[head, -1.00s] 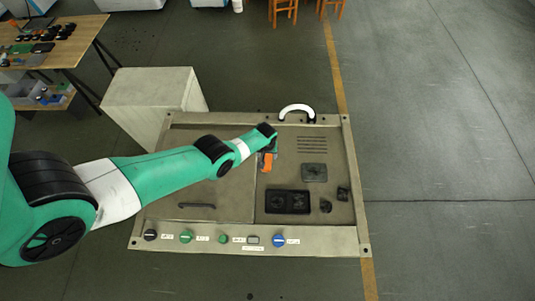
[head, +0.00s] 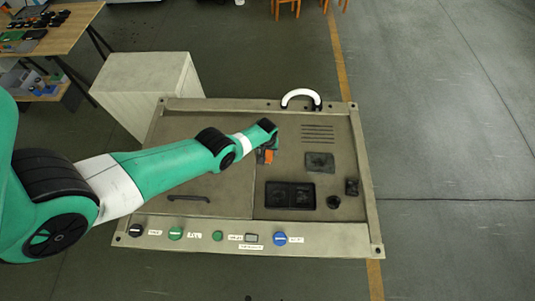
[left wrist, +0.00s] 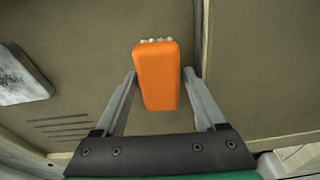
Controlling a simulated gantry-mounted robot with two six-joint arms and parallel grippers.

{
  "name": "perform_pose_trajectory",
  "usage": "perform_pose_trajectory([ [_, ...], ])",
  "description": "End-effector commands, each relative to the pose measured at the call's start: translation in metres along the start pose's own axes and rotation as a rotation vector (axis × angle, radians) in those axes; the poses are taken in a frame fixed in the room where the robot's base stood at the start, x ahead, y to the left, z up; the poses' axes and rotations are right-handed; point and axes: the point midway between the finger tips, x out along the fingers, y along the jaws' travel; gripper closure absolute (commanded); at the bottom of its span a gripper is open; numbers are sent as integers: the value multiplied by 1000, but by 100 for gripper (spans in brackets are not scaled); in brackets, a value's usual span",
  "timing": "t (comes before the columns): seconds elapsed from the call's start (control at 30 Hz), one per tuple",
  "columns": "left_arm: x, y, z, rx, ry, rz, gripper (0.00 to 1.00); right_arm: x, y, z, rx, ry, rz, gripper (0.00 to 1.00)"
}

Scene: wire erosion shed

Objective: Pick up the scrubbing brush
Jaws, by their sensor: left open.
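The scrubbing brush (left wrist: 157,80) has an orange block body with pale bristles showing along its far edge in the left wrist view. In the head view its orange part (head: 269,156) shows just below the end of my left arm, on the grey-brown panel. My left gripper (left wrist: 159,74) is open. Whether the fingers are level with the brush is hard to tell. In the head view the left gripper (head: 267,146) is largely hidden by the arm. My right gripper is not seen.
The panel's raised rim (head: 365,180) surrounds the brush. A black tray (head: 290,195), a grey plate (head: 319,161) and small dark blocks lie to the right. A white curved handle (head: 301,94) is at the back. Knobs (head: 280,239) line the front.

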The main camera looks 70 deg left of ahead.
Motion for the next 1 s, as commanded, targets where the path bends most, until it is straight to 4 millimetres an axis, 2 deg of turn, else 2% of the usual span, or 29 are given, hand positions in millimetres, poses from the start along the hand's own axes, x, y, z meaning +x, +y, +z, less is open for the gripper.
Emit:
perform_pose_trajectory([
  [0.87,3,0,0,0,1,1,28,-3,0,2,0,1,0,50],
  [1.0,3,0,0,0,1,1,51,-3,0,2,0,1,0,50],
])
